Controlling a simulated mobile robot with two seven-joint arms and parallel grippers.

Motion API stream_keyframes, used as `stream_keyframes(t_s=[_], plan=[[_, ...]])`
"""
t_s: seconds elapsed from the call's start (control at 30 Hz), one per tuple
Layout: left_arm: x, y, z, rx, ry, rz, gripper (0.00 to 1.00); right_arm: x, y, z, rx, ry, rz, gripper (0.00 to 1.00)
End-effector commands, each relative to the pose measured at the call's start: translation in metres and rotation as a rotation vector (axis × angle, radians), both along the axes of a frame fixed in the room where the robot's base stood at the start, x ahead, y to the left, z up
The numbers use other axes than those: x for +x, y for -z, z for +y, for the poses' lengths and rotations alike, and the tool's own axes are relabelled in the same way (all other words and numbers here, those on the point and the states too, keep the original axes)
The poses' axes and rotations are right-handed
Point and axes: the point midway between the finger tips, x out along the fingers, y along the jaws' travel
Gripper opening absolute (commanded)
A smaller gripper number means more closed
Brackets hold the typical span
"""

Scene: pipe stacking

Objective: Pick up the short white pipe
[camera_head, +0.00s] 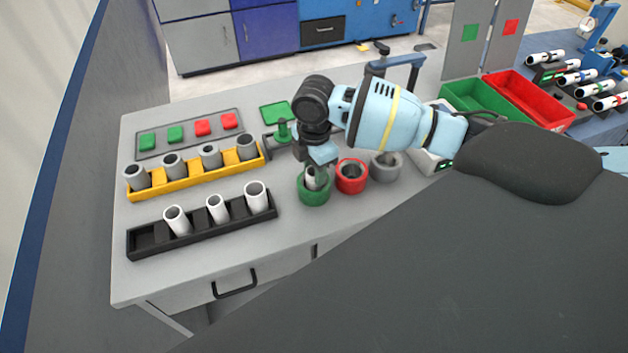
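Three white pipes stand upright in the black rack: a left one (177,220), a middle one (217,208) and a right one (257,197). The middle one looks narrower; which is the short one I cannot tell for sure. The black rack (140,250) has a free slot at its left end. My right gripper (319,164) points down over the green ring holder (314,193), well right of the rack. A light grey or white pipe (315,179) stands in that holder, just below the gripper. The fingers are small and partly hidden, so their opening is unclear. My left gripper is not in view.
A yellow rack (200,178) with several grey pipes stands behind the black rack. A red ring (351,176) and a grey ring (385,167) stand right of the green holder. Green (472,100) and red (530,100) bins are at the back right. Free table lies in front of the rings.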

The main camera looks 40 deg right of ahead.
Motion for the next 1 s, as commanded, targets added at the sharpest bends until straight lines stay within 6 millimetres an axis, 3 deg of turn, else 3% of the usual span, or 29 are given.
stream_keyframes(t_s=[0.17, 0.43, 0.8, 1.0], plan=[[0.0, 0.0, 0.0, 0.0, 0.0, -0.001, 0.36, 0.0, 0.0, 0.0, 0.0, 0.0, -0.001, 0.09], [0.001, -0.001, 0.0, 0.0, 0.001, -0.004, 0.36, 0.001, -0.009, 0.0, 0.001, 0.0, -0.004, 0.09], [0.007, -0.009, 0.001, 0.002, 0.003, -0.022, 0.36, 0.001, -0.075, 0.001, 0.002, 0.0, -0.005, 0.09], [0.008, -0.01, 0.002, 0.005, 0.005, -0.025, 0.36, 0.0, -0.096, 0.0, 0.001, 0.0, -0.001, 0.09]])
